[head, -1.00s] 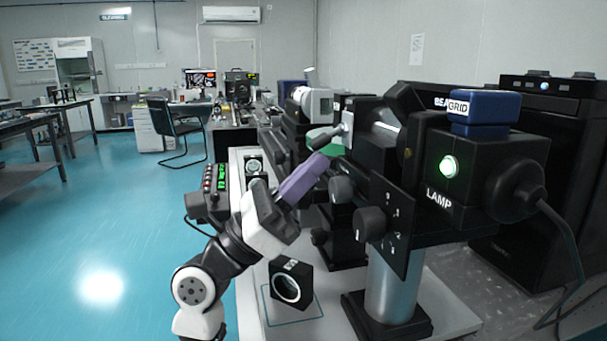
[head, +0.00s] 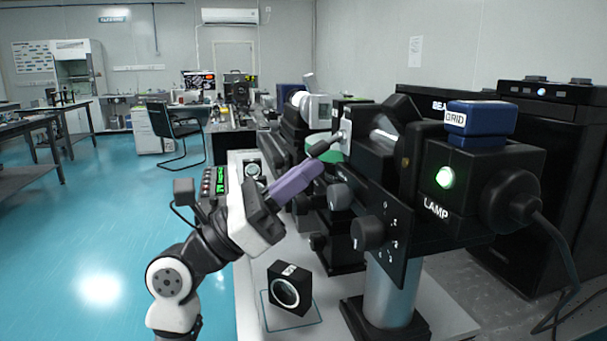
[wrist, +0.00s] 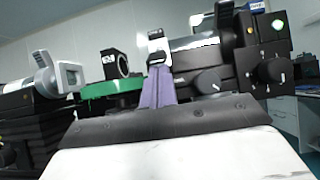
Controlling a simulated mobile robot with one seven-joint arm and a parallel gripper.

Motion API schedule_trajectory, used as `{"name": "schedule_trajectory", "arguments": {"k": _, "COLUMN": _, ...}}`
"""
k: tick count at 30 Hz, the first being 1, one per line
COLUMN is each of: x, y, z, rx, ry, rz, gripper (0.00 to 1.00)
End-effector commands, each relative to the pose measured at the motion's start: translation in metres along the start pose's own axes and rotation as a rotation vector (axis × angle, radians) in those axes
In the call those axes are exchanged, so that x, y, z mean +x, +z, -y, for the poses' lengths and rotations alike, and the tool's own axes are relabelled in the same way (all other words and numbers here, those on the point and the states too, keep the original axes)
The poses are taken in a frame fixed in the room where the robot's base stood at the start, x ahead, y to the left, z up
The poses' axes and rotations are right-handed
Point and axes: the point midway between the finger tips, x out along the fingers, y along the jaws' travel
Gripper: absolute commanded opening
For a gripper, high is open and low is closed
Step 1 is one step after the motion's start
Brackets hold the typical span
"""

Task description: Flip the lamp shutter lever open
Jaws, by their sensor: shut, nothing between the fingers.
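The lamp housing (head: 470,200), a black box marked LAMP with a lit green button, stands at the right in the head view. To its left, a small lever (head: 322,147) with a dark handle sticks out from a pale metal plate (head: 346,134). The handle points left and slightly down. In the wrist view the plate (wrist: 156,40) stands straight beyond the fingertips. My gripper (head: 312,168) has purple fingers, shut and empty, with tips just below the lever handle. I cannot tell whether they touch it. The fingers (wrist: 158,80) hide part of the lever's surroundings.
A knob panel (head: 378,225) is close to the right of my gripper. A black mounted ring (head: 288,290) stands on the table below. A blue GRID box (head: 478,120) sits on the lamp housing. A green disc (wrist: 110,88) lies left of the fingers. Open floor is at the left.

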Motion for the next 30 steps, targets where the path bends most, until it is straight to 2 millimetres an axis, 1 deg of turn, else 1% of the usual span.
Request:
{"name": "schedule_trajectory", "arguments": {"k": 5, "x": 0.000, "y": 0.006, "z": 0.000, "rx": 0.003, "ry": 0.002, "rz": -0.052, "gripper": 0.00}}
{"name": "schedule_trajectory", "arguments": {"k": 11, "x": 0.000, "y": 0.015, "z": 0.000, "rx": 0.004, "ry": 0.003, "rz": -0.170, "gripper": 0.00}}
{"name": "schedule_trajectory", "arguments": {"k": 24, "x": 0.007, "y": 0.042, "z": 0.000, "rx": 0.004, "ry": 0.003, "rz": -0.576, "gripper": 0.00}}
{"name": "schedule_trajectory", "arguments": {"k": 30, "x": 0.011, "y": 0.050, "z": 0.000, "rx": 0.003, "ry": 0.002, "rz": -0.736, "gripper": 0.00}}
